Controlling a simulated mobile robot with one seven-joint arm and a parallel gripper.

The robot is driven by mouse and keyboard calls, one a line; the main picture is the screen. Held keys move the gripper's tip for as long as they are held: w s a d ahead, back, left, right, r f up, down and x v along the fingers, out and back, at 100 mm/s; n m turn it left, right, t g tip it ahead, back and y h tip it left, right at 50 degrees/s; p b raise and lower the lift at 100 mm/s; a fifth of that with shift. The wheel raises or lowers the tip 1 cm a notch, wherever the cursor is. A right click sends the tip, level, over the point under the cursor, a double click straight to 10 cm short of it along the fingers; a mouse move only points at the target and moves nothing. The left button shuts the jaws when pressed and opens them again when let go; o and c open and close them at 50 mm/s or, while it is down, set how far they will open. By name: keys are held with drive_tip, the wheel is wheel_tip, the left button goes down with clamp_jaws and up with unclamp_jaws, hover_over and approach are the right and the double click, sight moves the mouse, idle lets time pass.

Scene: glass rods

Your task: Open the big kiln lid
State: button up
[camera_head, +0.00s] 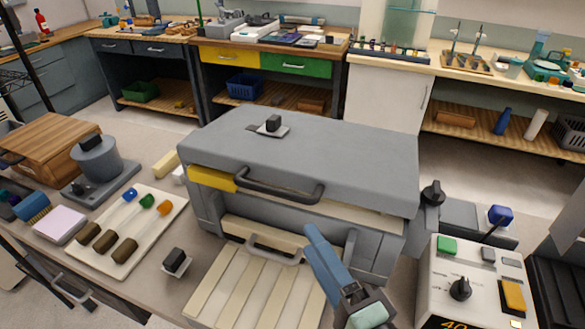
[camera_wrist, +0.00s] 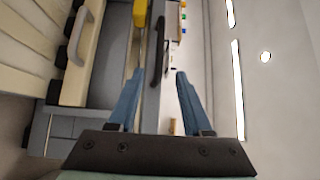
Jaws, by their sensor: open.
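The big kiln (camera_head: 320,190) is a grey box in the middle of the head view. Its broad grey lid (camera_head: 330,160) lies over the top, with a cream strip showing under its front edge. A dark bar handle (camera_head: 290,194) runs along the lid's front. My gripper (camera_head: 314,232) has blue fingers and is open and empty, in front of the kiln, below and right of the handle. In the wrist view my gripper (camera_wrist: 159,72) points at the dark handle (camera_wrist: 157,60), which shows between the fingers and looks farther ahead. I see no contact.
A cream slatted panel (camera_head: 250,290) and a lower handle (camera_head: 272,249) are below the lid. A control box (camera_head: 475,280) stands at right. A tray of glass rods (camera_head: 130,230) lies at left. A small dark-knobbed block (camera_head: 271,126) sits on the lid.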

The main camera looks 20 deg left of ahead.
sight(283, 197)
drive_tip(key=p+x, duration=0.2)
drive_tip(key=x, duration=1)
drive_tip(key=shift+w+a, duration=0.15)
drive_tip(key=shift+a, duration=0.2)
clamp_jaws()
idle(0.8)
